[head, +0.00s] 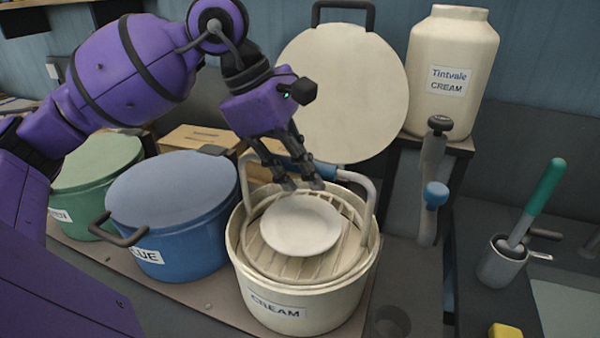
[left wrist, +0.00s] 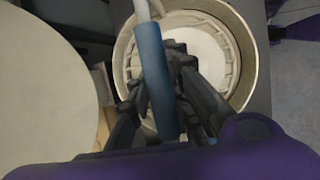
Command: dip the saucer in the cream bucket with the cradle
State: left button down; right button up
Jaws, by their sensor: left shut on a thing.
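The white saucer (head: 300,225) lies on the slatted cradle (head: 345,242), inside the upper part of the cream bucket (head: 317,313). The bucket's label reads CREAM. The cradle's metal handle rises over the bucket and has a blue grip (head: 326,171). My left gripper (head: 303,184) is shut on this blue grip, with its fingers pointing down past it above the saucer's back edge. In the left wrist view the blue grip (left wrist: 153,75) runs between my fingers, with the saucer (left wrist: 200,50) below them. I cannot see the liquid level clearly. My right gripper is out of view.
A round cream lid (head: 340,95) stands upright behind the bucket. A lidded blue bucket (head: 172,215) and a lidded green bucket (head: 95,165) stand to the left. A cream jar (head: 453,75) stands at the back right. A cup (head: 502,262) holds a green-handled tool.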

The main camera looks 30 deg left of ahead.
pick_arm(q)
jog(key=shift+r+p, duration=0.35)
jog(key=shift+r, duration=0.6)
jog(key=shift+r+p, duration=0.5)
jog(key=shift+r, duration=0.45)
jog(key=shift+r+p, duration=0.45)
jog(key=shift+r, duration=0.8)
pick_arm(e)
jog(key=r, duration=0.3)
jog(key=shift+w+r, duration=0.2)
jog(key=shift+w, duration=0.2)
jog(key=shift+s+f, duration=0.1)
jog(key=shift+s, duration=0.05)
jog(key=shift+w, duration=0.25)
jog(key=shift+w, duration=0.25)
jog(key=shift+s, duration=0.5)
